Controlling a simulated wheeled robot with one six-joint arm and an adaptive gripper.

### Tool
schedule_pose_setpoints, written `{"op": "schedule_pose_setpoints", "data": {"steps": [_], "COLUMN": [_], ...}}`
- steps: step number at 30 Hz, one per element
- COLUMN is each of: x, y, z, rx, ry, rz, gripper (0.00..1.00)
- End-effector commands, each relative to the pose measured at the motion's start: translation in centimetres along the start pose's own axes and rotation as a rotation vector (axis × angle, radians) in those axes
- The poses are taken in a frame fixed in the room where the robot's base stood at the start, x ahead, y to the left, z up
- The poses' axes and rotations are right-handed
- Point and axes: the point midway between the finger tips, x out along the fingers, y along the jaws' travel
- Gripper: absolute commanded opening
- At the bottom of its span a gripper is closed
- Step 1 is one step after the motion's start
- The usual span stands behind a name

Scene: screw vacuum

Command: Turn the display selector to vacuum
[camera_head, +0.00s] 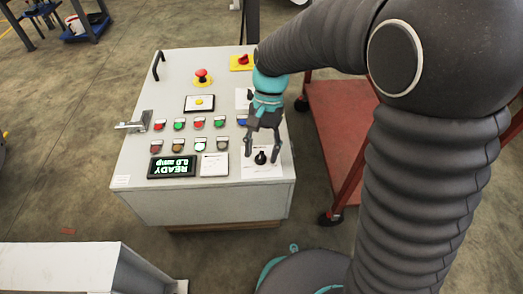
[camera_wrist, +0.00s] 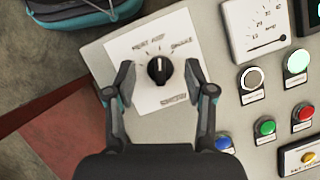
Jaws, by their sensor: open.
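The display selector is a black rotary knob (camera_wrist: 159,70) on a white labelled plate (camera_wrist: 150,103). In the head view the knob (camera_head: 261,157) sits at the near right corner of the panel top. In the wrist view its pale pointer line lies roughly along the picture's vertical; the plate's small lettering is hard to read. My gripper (camera_wrist: 160,82) is open, with one finger on each side of the knob and a gap to both. In the head view my gripper (camera_head: 263,152) is above the knob. I cannot tell the exact height of the fingertips.
The grey control panel (camera_head: 142,97) carries several coloured buttons, a red emergency stop (camera_head: 202,76) and a lit display (camera_head: 172,166). An analogue gauge (camera_wrist: 258,26) is beside the selector plate. A red cart (camera_head: 340,120) stands to the right of the panel.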

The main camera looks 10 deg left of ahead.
Motion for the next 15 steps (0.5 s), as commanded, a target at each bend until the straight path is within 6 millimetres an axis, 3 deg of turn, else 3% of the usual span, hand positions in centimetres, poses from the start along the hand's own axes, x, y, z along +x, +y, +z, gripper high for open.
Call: {"op": "schedule_pose_setpoints", "data": {"steps": [9,11,15], "x": [0.26,0.25,0.25], "y": [0.00,0.00,0.00], "z": [0.00,0.00,0.00], "rx": [0.000,0.000,0.000], "ry": [0.000,0.000,0.000], "rz": [0.000,0.000,0.000], "gripper": [0.54,0.42,0.07]}}
